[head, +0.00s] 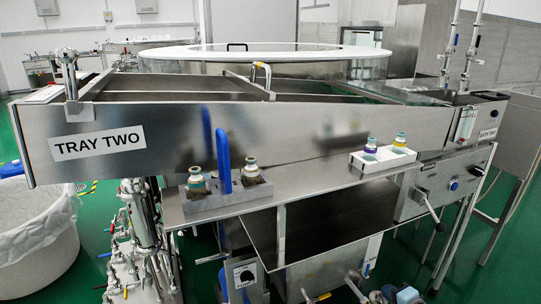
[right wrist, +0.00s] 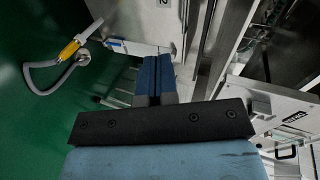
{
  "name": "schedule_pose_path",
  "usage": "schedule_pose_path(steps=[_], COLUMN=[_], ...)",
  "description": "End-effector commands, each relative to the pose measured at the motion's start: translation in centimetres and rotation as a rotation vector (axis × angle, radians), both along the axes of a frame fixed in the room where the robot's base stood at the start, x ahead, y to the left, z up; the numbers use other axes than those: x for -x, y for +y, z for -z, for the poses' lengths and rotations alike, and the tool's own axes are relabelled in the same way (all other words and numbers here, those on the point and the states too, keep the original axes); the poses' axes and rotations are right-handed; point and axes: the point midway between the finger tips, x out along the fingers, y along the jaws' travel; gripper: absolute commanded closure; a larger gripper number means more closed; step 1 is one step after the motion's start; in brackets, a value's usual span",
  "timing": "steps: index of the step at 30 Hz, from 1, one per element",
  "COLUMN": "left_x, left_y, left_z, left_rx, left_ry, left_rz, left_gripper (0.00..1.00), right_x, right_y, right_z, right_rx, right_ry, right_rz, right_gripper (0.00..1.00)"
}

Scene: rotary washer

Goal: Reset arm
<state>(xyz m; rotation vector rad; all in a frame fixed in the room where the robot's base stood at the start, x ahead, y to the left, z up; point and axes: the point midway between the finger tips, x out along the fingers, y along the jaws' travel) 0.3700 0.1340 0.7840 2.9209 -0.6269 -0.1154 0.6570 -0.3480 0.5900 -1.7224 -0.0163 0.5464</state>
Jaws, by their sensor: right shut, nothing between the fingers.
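My right gripper (right wrist: 154,62) shows in the right wrist view as two dark blue fingers side by side, shut with nothing between them. They point away from a black bracket and a light blue body. A white surface and the green floor lie beyond the fingertips. No thing is held. In the head view I cannot clearly make out this gripper; small blue and white parts show at the bottom edge, and I cannot tell whether they are mine. My left gripper is not seen.
The steel TRAY TWO trough (head: 200,135) spans the head view. A grey block (head: 228,203) with a blue handle and bottles sits on its front ledge, left of a white holder (head: 382,161) with bottles. A control box (head: 445,186) with a lever is at right.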

Motion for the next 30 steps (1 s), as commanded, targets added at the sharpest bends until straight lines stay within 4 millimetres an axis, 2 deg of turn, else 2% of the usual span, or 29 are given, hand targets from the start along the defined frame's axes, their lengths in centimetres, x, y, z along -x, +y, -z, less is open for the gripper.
schedule_pose_path(steps=[1,4,5,6,11,16,21,24,30], left_x=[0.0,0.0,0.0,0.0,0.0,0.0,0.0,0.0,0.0], left_y=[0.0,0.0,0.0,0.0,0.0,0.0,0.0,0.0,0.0], left_z=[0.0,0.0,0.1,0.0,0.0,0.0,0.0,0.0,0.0], left_rx=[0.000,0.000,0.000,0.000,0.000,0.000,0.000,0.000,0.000], left_ry=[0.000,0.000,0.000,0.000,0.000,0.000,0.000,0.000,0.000], left_rz=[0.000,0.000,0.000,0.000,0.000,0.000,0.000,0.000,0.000], left_gripper=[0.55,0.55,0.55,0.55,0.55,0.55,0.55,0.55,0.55], right_x=[0.0,0.2,1.6,2.9,7.9,14.7,21.8,25.3,30.8], right_y=[-2.2,-5.9,-3.7,-2.4,1.9,7.0,11.5,13.4,15.8], right_z=[-0.3,-0.9,-0.4,-0.4,-1.0,-2.9,-6.6,-9.0,-14.0], right_rx=[0.038,0.102,0.137,0.190,0.407,0.670,0.940,1.073,1.300], right_ry=[0.000,0.000,-0.013,-0.034,-0.133,-0.287,-0.479,-0.581,-0.758], right_rz=[0.007,0.015,-0.030,-0.071,-0.226,-0.405,-0.552,-0.605,-0.662], right_gripper=[1.00,1.00,1.00,1.00,1.00,1.00,1.00,1.00,1.00])
